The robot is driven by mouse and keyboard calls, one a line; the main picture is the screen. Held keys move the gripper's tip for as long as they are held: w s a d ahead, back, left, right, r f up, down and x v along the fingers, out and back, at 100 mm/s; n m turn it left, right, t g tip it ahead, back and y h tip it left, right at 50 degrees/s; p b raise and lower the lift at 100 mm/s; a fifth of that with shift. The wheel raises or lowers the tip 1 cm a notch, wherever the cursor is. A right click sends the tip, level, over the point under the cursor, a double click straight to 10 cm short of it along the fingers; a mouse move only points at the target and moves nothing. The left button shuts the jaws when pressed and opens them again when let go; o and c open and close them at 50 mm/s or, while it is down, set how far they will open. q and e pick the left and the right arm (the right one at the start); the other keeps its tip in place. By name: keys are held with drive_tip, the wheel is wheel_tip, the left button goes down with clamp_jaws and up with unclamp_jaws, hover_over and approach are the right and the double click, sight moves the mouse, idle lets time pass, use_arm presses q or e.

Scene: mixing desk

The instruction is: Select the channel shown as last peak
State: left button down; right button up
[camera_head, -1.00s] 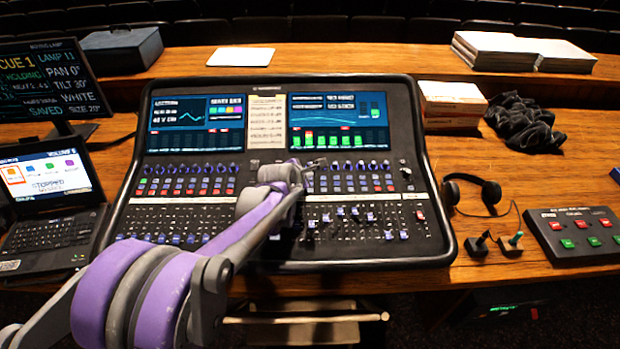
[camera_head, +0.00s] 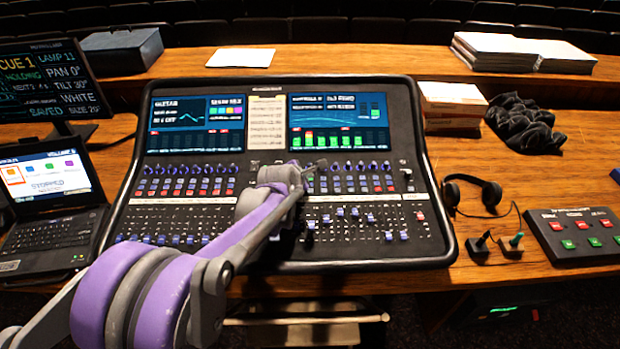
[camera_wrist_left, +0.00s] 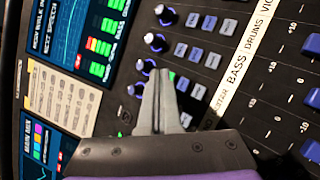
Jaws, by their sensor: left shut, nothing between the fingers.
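The mixing desk (camera_head: 436,225) fills the middle of the head view, with a left screen (camera_head: 196,124) and a right screen (camera_head: 338,122). The left screen's heading looks like "GUITAR". I cannot read a last-peak channel on either screen. My left gripper (camera_head: 318,164) is shut and empty, low over the upper control rows below the right screen. In the left wrist view its closed fingertips (camera_wrist_left: 158,76) are among the dark blue knobs (camera_wrist_left: 155,42) and grey buttons (camera_wrist_left: 181,50). A small green light shows beside the fingertips; contact is unclear. The label strip (camera_wrist_left: 240,65) reads "BASS" and "DRUMS". My right gripper is not seen.
A laptop (camera_head: 52,235) and a cue monitor (camera_head: 52,80) stand at the left. Fader rows lie below and beside my left arm.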

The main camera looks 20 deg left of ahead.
use_arm(q)
drive_tip(key=shift+r, duration=0.55)
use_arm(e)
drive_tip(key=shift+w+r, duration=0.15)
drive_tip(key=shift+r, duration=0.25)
use_arm(q)
drive_tip(key=shift+r+p, duration=0.15)
drive_tip(key=shift+p, duration=0.15)
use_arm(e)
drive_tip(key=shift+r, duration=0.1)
use_arm(q)
drive_tip(key=shift+s+d+r+p, duration=0.1)
drive_tip(key=shift+r+p, duration=0.5)
drive_tip(key=shift+r, duration=0.6)
drive_tip(key=shift+s+d+r+p, duration=0.1)
drive_tip(key=shift+r+p, duration=0.5)
drive_tip(key=shift+r, duration=0.6)
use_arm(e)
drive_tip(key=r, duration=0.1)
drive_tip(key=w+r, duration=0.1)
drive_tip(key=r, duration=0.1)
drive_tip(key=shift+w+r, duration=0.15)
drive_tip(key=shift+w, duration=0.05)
use_arm(q)
drive_tip(key=shift+s, duration=0.1)
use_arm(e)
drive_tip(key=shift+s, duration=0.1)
